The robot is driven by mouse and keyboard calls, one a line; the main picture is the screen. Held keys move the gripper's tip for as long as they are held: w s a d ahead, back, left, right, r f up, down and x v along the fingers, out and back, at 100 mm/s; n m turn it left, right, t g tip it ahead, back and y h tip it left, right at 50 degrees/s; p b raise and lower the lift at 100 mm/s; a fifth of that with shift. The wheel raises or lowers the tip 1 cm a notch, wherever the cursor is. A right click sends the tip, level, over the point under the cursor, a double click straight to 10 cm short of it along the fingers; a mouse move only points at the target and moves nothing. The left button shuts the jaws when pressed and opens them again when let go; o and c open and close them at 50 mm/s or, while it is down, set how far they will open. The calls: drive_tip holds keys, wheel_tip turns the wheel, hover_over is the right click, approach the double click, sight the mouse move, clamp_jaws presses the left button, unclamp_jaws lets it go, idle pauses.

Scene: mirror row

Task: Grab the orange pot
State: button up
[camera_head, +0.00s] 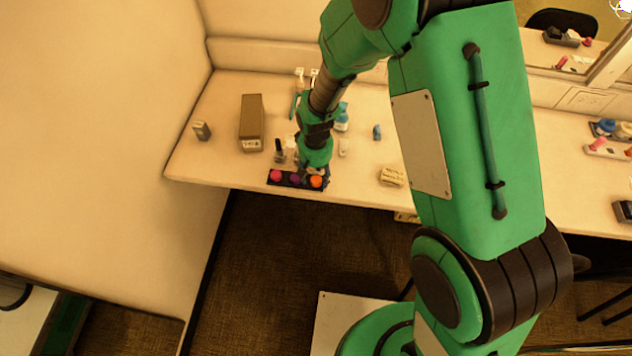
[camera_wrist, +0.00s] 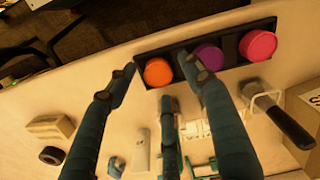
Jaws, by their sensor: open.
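The orange pot (camera_head: 316,182) sits at the right end of a black tray (camera_head: 287,184) near the table's front edge. In the wrist view the orange pot (camera_wrist: 158,72) is at the tray's left end, seen between my spread fingers. A purple pot (camera_wrist: 208,58) and a pink pot (camera_wrist: 257,45) share the tray. My gripper (camera_head: 318,172) is just above the tray's right end, pointing down. In the wrist view my gripper (camera_wrist: 155,75) is open and empty, with one finger overlapping the tray between the orange and purple pots. Whether a finger touches the pot is unclear.
A brown box (camera_head: 251,122) and a small grey box (camera_head: 201,131) stand to the left. A cream block (camera_head: 392,176) lies to the right. The table's front edge is close to the tray.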

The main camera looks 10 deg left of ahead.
drive_tip(key=shift+f, duration=0.3)
drive_tip(key=shift+c, duration=0.3)
drive_tip(key=c, duration=1.2)
